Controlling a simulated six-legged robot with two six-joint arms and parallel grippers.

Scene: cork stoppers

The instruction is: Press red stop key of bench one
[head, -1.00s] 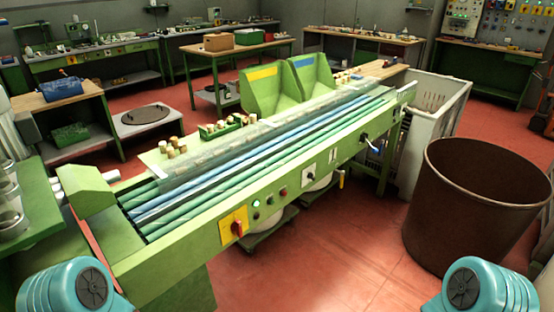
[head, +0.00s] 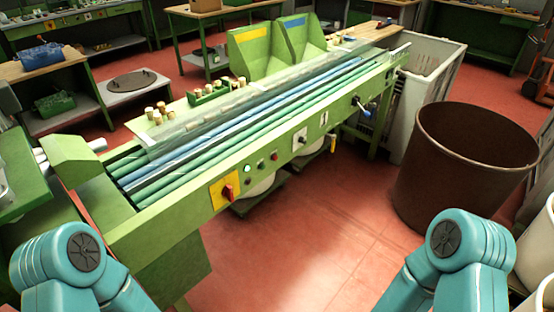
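The green bench (head: 165,229) runs diagonally from the lower left to the upper right, with long green and blue rollers along its top. On its front face is a small red key (head: 274,156), beside darker round keys (head: 261,167) and a small pale lamp (head: 248,170). To their left, a larger red rotary switch (head: 227,191) sits on a yellow plate (head: 217,199). Nothing covers the red key. Only teal upper links of my two arms show, at the lower left and lower right. Both grippers are out of the picture.
A big brown drum (head: 440,180) stands right of the bench, with a white bin (head: 408,120) behind it. Cork stoppers (head: 158,110) stand on the bench's back ledge. Red floor (head: 320,240) is clear before the bench. A blue-tipped lever (head: 364,109) sticks out farther right.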

